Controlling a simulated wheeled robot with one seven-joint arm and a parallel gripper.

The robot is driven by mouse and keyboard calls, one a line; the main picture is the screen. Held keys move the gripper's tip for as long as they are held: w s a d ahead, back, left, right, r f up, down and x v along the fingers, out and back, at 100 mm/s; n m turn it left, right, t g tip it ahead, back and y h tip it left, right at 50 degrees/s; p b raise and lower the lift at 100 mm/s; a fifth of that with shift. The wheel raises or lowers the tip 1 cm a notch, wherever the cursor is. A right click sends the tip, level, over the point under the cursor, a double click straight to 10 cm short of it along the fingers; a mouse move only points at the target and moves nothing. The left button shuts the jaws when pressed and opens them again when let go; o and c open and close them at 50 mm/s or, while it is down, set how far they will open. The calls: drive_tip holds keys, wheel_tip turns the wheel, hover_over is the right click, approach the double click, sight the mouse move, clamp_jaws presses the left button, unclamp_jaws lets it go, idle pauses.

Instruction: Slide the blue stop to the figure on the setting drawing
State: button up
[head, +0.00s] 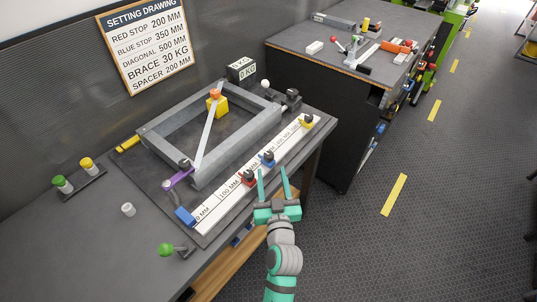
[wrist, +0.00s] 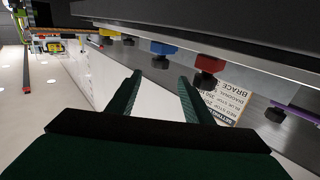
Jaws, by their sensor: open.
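The blue stop (head: 266,158) with a black knob sits on the white scale (head: 212,213), between the red stop (head: 247,178) and the yellow stop (head: 306,121). Its exact reading is too small to tell. My gripper (head: 273,176) is open and empty, on the near side of the scale, its fingers pointing toward the blue stop. In the wrist view the blue stop (wrist: 163,48) and its knob show just beyond and between the fingertips (wrist: 160,78), apart from them. The setting drawing (head: 147,42) on the wall reads blue stop 350 MM, red stop 200 MM.
A grey frame (head: 161,143) with a diagonal bar lies behind the scale. A blue block (head: 185,216) is at the scale's zero end. A green-knobbed lever (head: 166,249) stands at the bench's front left. The floor to the right is open; a second bench (head: 290,48) stands behind.

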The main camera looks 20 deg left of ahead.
sight(269, 158)
drive_tip(key=x, duration=0.9)
drive_tip(key=shift+w, duration=0.2)
drive_tip(key=shift+c, duration=0.3)
